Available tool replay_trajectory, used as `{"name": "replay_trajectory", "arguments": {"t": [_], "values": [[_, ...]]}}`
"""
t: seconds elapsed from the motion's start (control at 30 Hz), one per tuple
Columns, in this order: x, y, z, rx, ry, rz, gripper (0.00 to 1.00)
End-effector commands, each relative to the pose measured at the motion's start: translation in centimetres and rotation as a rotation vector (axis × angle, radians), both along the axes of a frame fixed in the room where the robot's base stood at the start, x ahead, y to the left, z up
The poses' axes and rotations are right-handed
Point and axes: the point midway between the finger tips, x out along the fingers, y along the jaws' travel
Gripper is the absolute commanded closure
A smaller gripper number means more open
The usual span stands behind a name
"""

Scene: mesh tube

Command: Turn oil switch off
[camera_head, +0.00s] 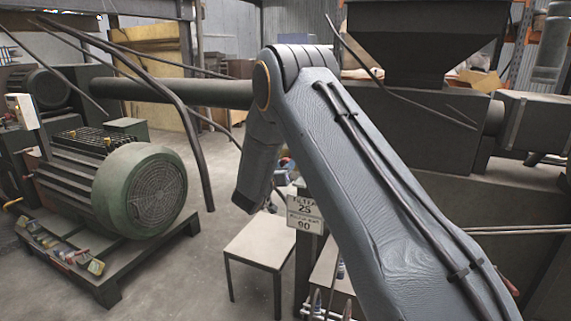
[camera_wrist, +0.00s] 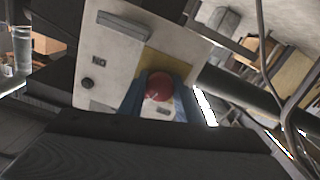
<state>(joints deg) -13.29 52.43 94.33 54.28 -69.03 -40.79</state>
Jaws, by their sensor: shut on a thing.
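A round red knob (camera_wrist: 165,87), which looks like the oil switch, sits on a yellow plate (camera_wrist: 153,60) on an off-white panel (camera_wrist: 118,52) in the wrist view. My gripper (camera_wrist: 159,102) has its blue fingers on either side of the knob and is shut on it. The panel appears tilted in this view. In the head view my own arm covers most of the gripper and the switch.
The panel also bears a small black knob (camera_wrist: 86,83) and a grey handle (camera_wrist: 122,25). In the head view, a green motor (camera_head: 120,185) stands at left and a small table (camera_head: 261,241) in the middle. A dark hopper (camera_head: 415,40) is behind my arm.

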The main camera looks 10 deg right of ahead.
Motion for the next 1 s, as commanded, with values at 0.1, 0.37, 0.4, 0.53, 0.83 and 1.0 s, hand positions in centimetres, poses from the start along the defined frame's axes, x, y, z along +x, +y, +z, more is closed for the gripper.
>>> {"name": "replay_trajectory", "arguments": {"t": [0.1,0.37,0.4,0.53,0.83,1.0], "values": [[0.07,0.18,0.23,-0.083,0.058,0.004,0.92],[0.08,0.21,0.25,-0.236,0.167,0.004,0.92],[0.08,0.22,0.24,-0.253,0.18,0.004,0.92],[0.09,0.22,0.23,-0.301,0.215,0.004,0.92],[0.1,0.26,0.21,-0.353,0.252,0.004,0.92],[0.11,0.27,0.21,-0.357,0.255,0.005,0.92]]}}
